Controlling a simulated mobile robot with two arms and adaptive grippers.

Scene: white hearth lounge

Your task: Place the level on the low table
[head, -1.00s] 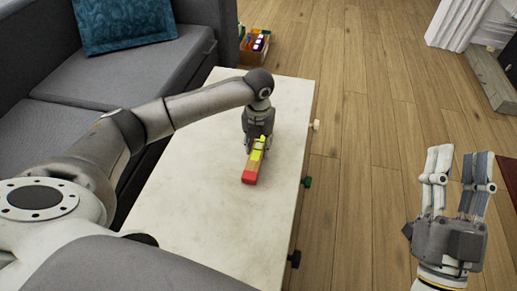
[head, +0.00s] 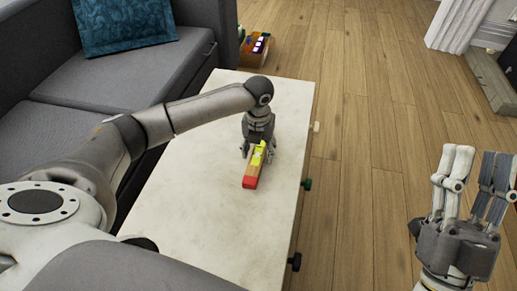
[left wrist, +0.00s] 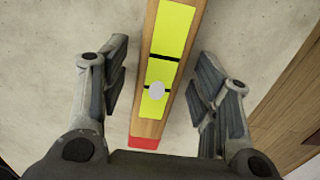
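The level (head: 253,168), a wooden bar with yellow-green faces and a red end, lies on the pale low table (head: 215,215). In the left wrist view the level (left wrist: 167,60) runs between my left fingers, with black lines and a pale round spot on its yellow face. My left gripper (head: 258,153) is open above and astride the level. In the left wrist view a gap shows between the level and the fingers (left wrist: 165,90) on each side. My right gripper (head: 476,168) is open and empty, over the floor at the right.
A grey sofa (head: 115,75) with a blue cushion (head: 122,22) stands along the table's left side. A box of coloured items (head: 254,48) is on the floor beyond the table. Small knobs (head: 306,184) stick out from the table's right side.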

